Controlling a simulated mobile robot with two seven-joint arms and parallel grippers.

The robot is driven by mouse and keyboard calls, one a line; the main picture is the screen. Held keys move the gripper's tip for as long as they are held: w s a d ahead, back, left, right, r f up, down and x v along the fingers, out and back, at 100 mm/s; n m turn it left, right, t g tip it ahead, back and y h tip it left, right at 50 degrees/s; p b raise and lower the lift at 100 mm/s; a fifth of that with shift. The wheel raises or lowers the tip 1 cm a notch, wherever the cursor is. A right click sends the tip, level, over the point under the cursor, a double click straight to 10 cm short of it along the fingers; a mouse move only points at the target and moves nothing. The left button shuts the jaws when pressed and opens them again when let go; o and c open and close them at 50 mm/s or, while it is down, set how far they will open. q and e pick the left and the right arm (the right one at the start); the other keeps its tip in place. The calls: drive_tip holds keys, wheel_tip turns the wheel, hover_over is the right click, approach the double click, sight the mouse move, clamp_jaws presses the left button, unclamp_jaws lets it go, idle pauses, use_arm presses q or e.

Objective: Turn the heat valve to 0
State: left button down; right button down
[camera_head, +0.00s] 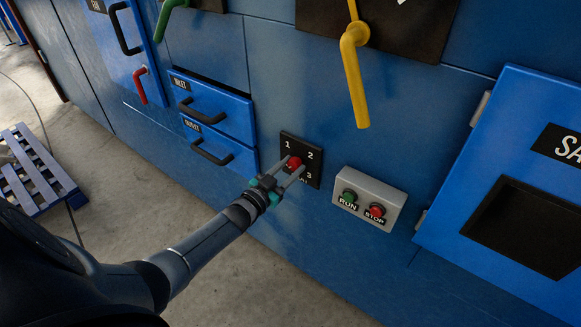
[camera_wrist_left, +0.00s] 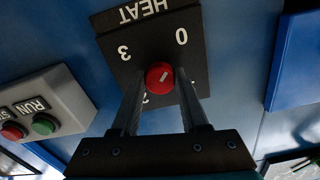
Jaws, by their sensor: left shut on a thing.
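The heat valve is a red knob (camera_head: 294,162) on a black plate (camera_head: 288,141) on the blue wall. The head view shows 1, 2 and 3 on the plate; my left gripper hides the lower left corner. The left wrist view shows the red knob (camera_wrist_left: 160,76) from close up, with the plate (camera_wrist_left: 150,38) upside down, HEAT at the top and 0 at upper right. The knob's pale mark slants up and right, toward the 0. My left gripper (camera_head: 294,168) is shut on the knob, one finger on each side. My right gripper is not in view.
A grey box (camera_head: 368,198) with green RUN and red STOP buttons is just right of the plate. Blue drawers (camera_head: 217,108) with black handles are at its left. A yellow lever (camera_head: 355,75) hangs above. A blue pallet (camera_head: 35,175) lies on the floor at far left.

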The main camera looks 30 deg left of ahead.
use_arm(q)
drive_tip(key=shift+c, duration=2.1)
unclamp_jaws()
drive_tip(key=shift+s, duration=0.6)
drive_tip(key=s+a+p, duration=0.1)
drive_tip(key=s+p, duration=0.3)
drive_tip(key=s, duration=1)
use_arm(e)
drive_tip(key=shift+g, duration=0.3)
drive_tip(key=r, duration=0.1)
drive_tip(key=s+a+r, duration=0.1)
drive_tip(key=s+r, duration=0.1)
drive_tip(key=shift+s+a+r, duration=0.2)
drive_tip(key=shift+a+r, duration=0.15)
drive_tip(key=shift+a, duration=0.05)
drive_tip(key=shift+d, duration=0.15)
